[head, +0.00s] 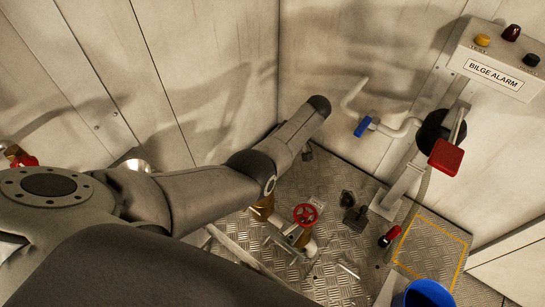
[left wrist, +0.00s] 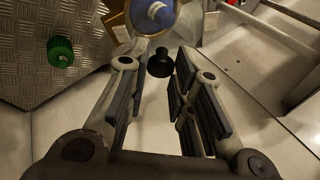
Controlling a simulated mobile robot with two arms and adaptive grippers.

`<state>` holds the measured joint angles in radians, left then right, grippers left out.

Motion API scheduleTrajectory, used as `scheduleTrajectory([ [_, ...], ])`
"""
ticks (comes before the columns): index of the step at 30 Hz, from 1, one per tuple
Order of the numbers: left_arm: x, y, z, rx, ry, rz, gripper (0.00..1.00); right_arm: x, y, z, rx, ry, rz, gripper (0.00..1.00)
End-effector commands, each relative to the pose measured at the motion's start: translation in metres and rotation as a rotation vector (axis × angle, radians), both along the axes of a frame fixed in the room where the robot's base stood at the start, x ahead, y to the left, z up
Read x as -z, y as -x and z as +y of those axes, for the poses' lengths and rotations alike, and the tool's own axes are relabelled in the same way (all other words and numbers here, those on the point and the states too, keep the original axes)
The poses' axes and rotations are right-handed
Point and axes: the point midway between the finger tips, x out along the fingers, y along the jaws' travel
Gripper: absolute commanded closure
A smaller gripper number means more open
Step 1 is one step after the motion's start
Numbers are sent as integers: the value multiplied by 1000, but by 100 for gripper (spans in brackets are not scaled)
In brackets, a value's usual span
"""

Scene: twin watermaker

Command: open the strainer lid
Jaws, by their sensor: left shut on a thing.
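In the left wrist view my left gripper (left wrist: 158,75) is closed around a black round knob (left wrist: 160,63), which sits between the far ends of its two fingers. Behind the knob is a round blue-faced part (left wrist: 155,14) with a pale rim, cut by the top edge. Brass parts (left wrist: 114,24) show beside it. I cannot tell which of these belong to the strainer or its lid. In the head view my left arm crosses from the left and hides its own gripper. A brass fitting (head: 262,208) shows just under the arm. My right gripper is not in view.
A red handwheel (head: 305,214) stands on the pipework by the brass fitting. Several small valves and a red-handled lever (head: 389,236) are near the plated floor. A blue bucket (head: 428,293) is at the lower right. A bilge alarm box (head: 497,62) hangs on the right wall.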

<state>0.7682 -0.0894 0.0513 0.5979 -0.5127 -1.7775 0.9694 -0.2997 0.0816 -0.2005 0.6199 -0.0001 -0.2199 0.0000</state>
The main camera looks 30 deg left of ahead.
Motion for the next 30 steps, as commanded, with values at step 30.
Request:
scheduleTrajectory([
  [30, -72, -32, -35, 2, 0, -5, 56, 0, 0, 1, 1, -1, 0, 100],
])
